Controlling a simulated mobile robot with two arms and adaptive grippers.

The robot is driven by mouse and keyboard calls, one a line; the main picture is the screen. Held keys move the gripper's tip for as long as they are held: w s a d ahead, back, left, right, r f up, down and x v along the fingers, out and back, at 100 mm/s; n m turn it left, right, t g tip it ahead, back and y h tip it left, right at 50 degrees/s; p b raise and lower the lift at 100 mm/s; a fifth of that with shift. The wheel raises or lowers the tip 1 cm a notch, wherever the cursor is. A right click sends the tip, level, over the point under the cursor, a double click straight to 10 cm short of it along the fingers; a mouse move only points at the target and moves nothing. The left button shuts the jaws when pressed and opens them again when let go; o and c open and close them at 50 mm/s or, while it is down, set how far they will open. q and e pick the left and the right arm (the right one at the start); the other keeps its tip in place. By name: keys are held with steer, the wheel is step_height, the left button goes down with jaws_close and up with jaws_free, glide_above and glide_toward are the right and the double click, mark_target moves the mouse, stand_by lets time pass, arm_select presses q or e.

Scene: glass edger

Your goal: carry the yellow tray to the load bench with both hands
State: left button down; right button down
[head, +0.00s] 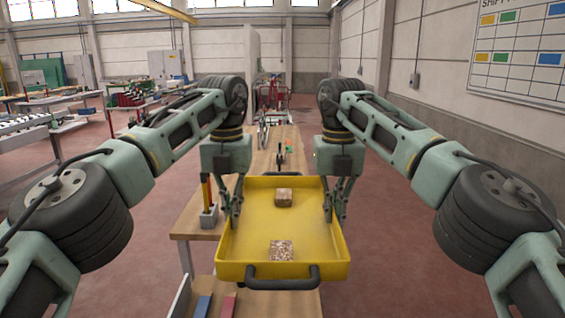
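The yellow tray (306,235) is in the middle of the head view, roughly level, with a dark handle on its near side and another partly visible at its far side. Two small speckled brown blocks lie in it, one near the far end (284,197) and one near the front (281,251). My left gripper (234,214) is shut on the tray's left wall. My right gripper (335,207) is shut on its right wall. The tray hides part of the wooden bench (200,217) behind and below it; any gap beneath is hard to judge.
A grey block holder (209,216) with upright tools stands on the bench just left of the tray. Blue (203,306) and red (228,305) items lie below the tray's front. Clamp-like tools stand farther along the bench. Floor on the right (400,250) is clear.

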arm_select(q)
steer(key=shift+a+r, duration=0.1)
steer(key=shift+a, duration=0.1)
arm_select(e)
steer(key=shift+d+r, duration=0.1)
steer(key=shift+d, duration=0.15)
